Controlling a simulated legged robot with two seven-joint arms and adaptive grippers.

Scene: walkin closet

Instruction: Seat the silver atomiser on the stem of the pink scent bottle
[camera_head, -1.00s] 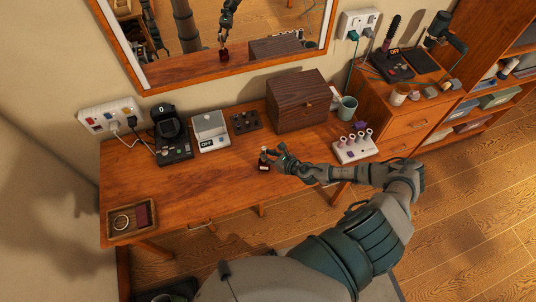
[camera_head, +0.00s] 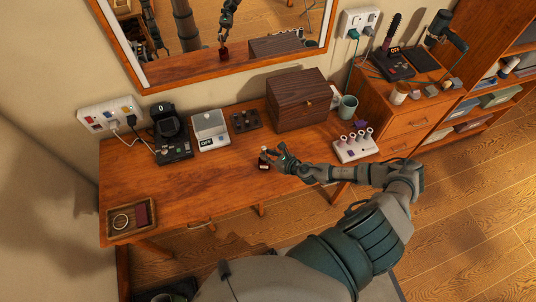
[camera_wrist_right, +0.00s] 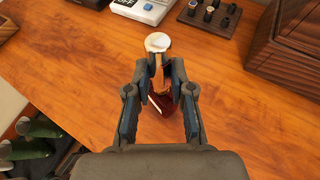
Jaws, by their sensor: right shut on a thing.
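A small dark-red bottle (camera_head: 264,165), which looks like the scent bottle, stands on the wooden dressing table near its front middle. In the right wrist view the red glass (camera_wrist_right: 162,104) shows below and between my fingers. My right gripper (camera_head: 276,154) is beside the bottle's top, reaching in from the right. Its fingers (camera_wrist_right: 159,66) are shut on the silver atomiser (camera_wrist_right: 158,42), whose pale round top shows just beyond the fingertips. The atomiser is over the bottle's neck area. The fingers hide the join, so I cannot tell whether it is seated on the stem. My left gripper is out of view.
A dark wooden box (camera_head: 299,101), a scale (camera_head: 210,130) and a watch stand (camera_head: 245,121) stand behind. A white rack (camera_head: 355,148) is to the right; a wooden tray (camera_head: 131,219) is at front left. The table's middle left is clear.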

